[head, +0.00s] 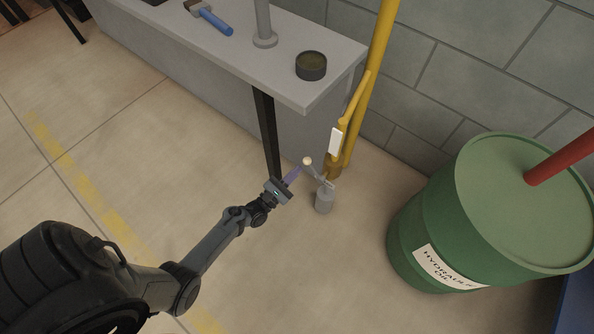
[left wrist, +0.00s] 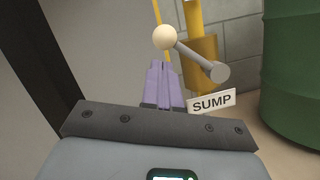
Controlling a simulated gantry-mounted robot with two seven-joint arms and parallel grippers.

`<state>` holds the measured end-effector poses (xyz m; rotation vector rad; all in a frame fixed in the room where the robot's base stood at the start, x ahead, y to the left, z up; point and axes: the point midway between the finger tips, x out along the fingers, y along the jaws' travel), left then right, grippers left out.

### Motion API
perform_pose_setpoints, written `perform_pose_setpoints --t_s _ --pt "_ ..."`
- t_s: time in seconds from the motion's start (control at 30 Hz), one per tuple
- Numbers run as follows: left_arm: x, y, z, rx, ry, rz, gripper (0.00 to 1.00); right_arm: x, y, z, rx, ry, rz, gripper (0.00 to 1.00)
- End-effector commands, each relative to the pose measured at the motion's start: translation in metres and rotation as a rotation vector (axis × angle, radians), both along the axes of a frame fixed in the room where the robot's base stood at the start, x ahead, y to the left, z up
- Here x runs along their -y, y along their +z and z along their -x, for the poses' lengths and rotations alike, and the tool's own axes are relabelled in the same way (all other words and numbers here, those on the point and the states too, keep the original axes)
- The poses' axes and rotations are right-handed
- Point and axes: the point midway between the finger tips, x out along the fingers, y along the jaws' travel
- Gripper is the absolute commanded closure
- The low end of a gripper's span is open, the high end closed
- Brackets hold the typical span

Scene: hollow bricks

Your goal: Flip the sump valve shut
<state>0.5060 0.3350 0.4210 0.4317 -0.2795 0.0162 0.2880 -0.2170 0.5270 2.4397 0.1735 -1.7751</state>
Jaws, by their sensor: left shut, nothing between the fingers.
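The sump valve is a short grey post (head: 324,200) on the floor beside the yellow pipe, with a lever ending in a pale ball knob (head: 307,161). In the left wrist view the knob (left wrist: 165,37) sits on a grey lever arm (left wrist: 196,57), above a white SUMP label (left wrist: 212,103). The lever slants up to the left in both views. My left gripper (head: 293,174) has its purple fingers shut with nothing between them. The fingertips (left wrist: 159,67) are just short of the knob; I cannot tell whether they touch it. My right gripper is out of view.
A green hydraulic oil drum (head: 420,235) stands to the right of the valve. A grey bench (head: 220,60) with a dark leg (head: 268,135) is behind and left of it. A yellow pipe (head: 376,70) rises along the block wall. The floor at front is open.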

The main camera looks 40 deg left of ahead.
Motion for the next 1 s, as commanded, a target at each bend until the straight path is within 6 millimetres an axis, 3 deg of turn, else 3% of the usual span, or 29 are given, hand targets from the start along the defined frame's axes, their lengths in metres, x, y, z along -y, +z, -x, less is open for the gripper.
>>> perform_pose_setpoints --t_s 0.2,1.0 --pt "0.005 0.01 -0.006 -0.001 -0.001 0.002 1.0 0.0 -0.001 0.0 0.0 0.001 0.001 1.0" --pt "0.012 0.017 -0.01 -0.005 -0.01 -0.055 1.0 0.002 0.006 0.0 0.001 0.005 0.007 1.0"
